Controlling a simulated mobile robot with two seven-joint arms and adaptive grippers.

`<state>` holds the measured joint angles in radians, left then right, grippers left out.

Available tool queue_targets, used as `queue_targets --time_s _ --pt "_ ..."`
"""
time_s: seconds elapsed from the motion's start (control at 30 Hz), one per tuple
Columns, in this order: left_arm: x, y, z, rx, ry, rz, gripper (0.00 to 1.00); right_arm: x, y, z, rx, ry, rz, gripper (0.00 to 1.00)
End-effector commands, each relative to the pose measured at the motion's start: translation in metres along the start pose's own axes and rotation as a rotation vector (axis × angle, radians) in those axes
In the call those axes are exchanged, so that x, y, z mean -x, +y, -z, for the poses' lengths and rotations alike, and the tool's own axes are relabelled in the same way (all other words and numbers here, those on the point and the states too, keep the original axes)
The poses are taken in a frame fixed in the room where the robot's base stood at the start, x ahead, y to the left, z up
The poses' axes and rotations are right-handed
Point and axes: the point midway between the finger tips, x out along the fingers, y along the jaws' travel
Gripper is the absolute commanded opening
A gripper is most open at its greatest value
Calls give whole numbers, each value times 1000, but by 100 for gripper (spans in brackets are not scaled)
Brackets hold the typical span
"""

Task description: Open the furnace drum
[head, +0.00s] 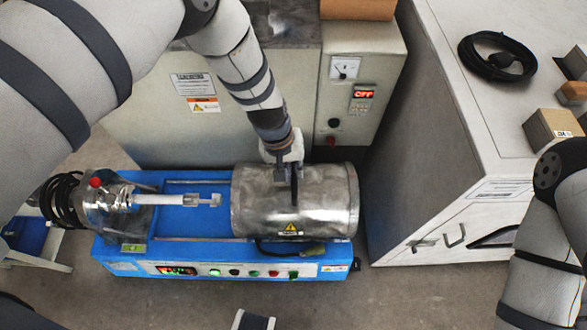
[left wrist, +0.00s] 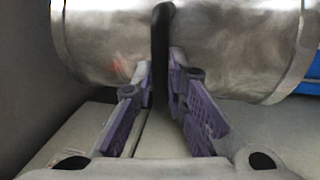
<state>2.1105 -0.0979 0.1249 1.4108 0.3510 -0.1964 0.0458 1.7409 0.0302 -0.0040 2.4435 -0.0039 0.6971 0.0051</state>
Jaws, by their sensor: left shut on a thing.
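The furnace drum (head: 325,200) is a silver metal cylinder lying on its side at the right end of the blue base (head: 205,222). It also fills the top of the left wrist view (left wrist: 235,45). A black handle (left wrist: 161,50) stands upright across the drum's middle. My left gripper (head: 288,170) is at the top of the drum, shut on this handle, with its purple-lined fingers (left wrist: 160,80) on either side of it. A white rod with a sample holder (head: 170,200) lies exposed on the base left of the drum.
A large cabinet (head: 160,130) with a red display stands close behind the base. A white counter (head: 440,130) with a coiled black cable (head: 497,57) and boxes stands to the right.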

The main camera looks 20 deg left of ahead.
Motion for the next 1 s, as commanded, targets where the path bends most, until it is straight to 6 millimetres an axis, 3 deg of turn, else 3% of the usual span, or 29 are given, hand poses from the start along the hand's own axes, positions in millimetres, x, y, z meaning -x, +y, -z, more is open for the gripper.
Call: queue_targets --time_s 0.37,0.4,0.5,0.77,0.87,1.0 --pt "1 0 0 0 0 -1 0 0 0 0 0 0 0 40" --pt "1 0 0 0 0 -1 15 0 0 0 0 0 0 40" --pt "0 0 0 0 0 -1 33 0 0 0 0 0 0 40" --pt "1 0 0 0 0 0 33 0 0 0 0 0 0 40" --pt "10 0 1 1 1 0 33 0 0 0 0 0 0 40" --pt "46 0 2 0 4 -1 33 0 0 0 0 0 0 40"
